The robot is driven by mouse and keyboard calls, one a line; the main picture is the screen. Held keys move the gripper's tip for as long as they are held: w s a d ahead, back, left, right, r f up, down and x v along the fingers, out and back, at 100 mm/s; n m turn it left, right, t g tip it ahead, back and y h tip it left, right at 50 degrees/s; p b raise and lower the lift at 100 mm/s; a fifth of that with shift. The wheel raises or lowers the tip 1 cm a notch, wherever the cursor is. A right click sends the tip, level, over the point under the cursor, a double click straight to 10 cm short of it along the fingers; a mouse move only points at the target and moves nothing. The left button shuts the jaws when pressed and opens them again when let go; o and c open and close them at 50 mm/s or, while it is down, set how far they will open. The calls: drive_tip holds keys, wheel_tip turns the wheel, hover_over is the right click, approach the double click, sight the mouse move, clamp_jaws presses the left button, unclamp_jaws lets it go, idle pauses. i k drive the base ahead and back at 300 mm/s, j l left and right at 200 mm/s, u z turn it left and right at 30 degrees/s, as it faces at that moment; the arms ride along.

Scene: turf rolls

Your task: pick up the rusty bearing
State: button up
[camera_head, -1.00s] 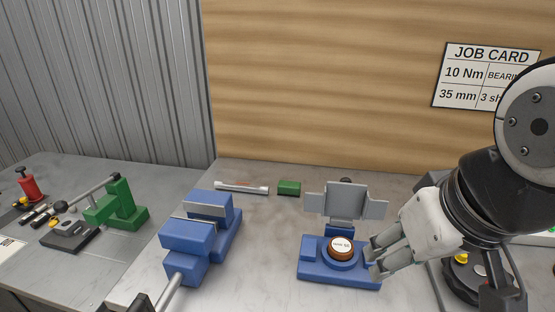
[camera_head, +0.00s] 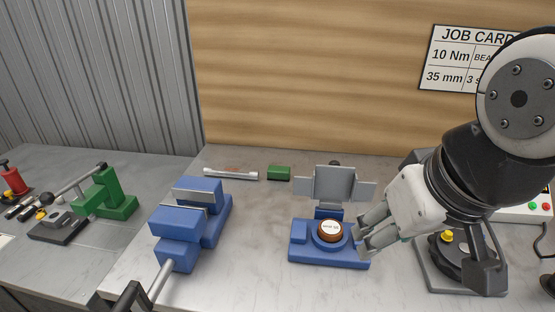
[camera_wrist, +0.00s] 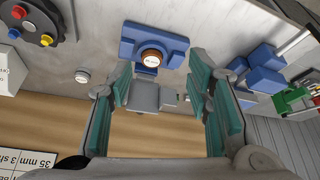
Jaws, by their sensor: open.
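The rusty bearing (camera_head: 330,230) is a short brown ring with a white labelled top. It sits in the round seat of a blue fixture (camera_head: 300,254) on the bench. My gripper (camera_head: 366,232) is just right of the bearing in the head view, with its fingers apart and nothing between them. In the wrist view the bearing (camera_wrist: 152,58) shows beyond the open fingertips (camera_wrist: 160,85), near the top centre, in the blue fixture (camera_wrist: 128,48). A grey plate with side wings (camera_head: 333,184) stands upright behind the bearing.
A dark round device with coloured knobs (camera_wrist: 30,18) shows in the wrist view. Bare bench lies between vise and fixture.

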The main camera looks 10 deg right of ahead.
sight(330, 231)
drive_tip(key=i+u, duration=0.1)
drive_tip(key=u, duration=0.25)
drive_tip(key=i+l+u, duration=0.1)
drive_tip(key=u, duration=0.25)
drive_tip(key=i+l+u, duration=0.1)
drive_tip(key=u, duration=0.25)
